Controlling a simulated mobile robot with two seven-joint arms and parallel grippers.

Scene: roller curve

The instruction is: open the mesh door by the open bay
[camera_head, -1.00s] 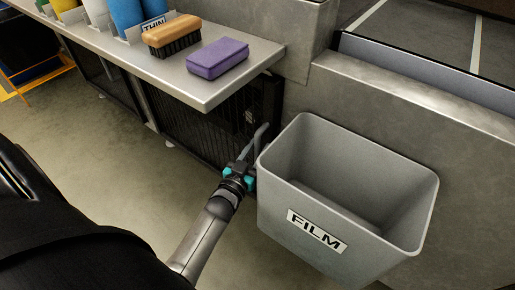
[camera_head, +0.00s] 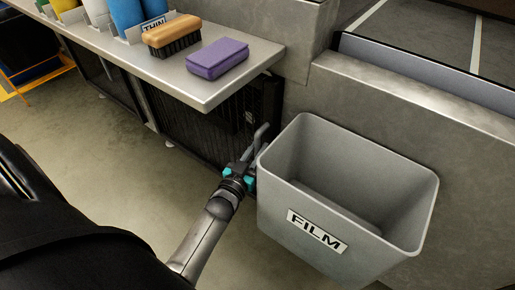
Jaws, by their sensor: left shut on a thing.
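The dark mesh door (camera_head: 205,128) is under the metal shelf, left of the grey bin. It looks shut or nearly shut; I cannot tell exactly. A grey bar handle (camera_head: 260,135) stands out at its right side, close to the bin. My left gripper (camera_head: 247,166) has teal parts and is at the handle's lower part, shut on it. The fingertips are partly hidden by the gripper body and the bin's edge. My right gripper is not in view.
The metal shelf (camera_head: 185,80) overhangs the door and carries a purple block (camera_head: 218,58) and a wooden brush (camera_head: 172,32). The floor (camera_head: 130,175) left of my arm is clear.

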